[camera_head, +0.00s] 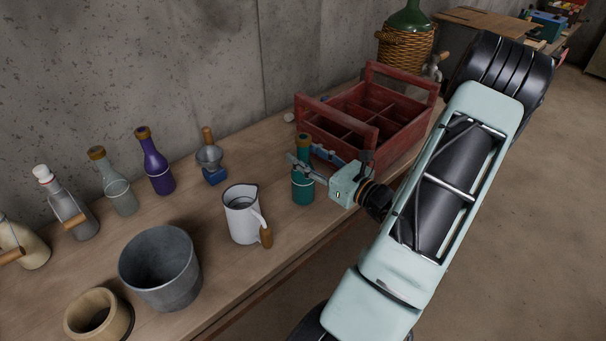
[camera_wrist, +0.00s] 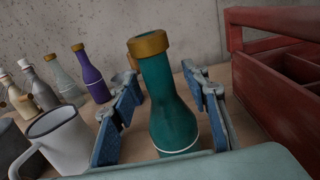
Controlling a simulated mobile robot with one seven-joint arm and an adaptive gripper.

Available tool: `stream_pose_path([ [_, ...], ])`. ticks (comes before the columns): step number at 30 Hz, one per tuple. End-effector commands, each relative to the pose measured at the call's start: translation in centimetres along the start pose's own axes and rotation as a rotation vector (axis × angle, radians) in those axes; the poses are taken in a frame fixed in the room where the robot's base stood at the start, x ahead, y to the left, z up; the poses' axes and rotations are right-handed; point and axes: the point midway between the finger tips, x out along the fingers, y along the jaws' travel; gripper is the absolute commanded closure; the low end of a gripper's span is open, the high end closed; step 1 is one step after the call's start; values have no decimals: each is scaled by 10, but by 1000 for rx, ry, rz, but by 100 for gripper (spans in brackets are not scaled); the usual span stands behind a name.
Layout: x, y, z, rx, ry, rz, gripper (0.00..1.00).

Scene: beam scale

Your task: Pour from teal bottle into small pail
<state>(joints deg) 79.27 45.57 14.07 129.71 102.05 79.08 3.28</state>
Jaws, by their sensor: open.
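The teal bottle (camera_head: 303,186) stands upright on the table, with a brown-gold band at its neck. In the wrist view the teal bottle (camera_wrist: 172,105) stands between the two blue fingers of my gripper (camera_wrist: 165,110), with a gap visible on the left side. My gripper (camera_head: 314,166) is open around the bottle in the head view and partly covers it. A grey metal pail (camera_head: 160,270) stands upright at the front left of the table, and its inside looks empty.
A white jug (camera_head: 241,218) stands between the pail and the bottle. A red wooden crate (camera_head: 340,122) is close behind and right of my gripper. A wooden cup (camera_head: 97,316), a purple bottle (camera_head: 158,166) and other bottles stand left. The table's front edge is near.

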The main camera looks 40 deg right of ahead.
Motion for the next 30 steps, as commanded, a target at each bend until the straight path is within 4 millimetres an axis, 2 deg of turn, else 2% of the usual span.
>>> stream_pose_path([
  [3,8,1,0,0,0,1,58],
  [10,9,0,0,0,0,0,59],
  [21,8,0,0,0,0,0,100],
  [30,8,0,0,0,0,0,100],
])
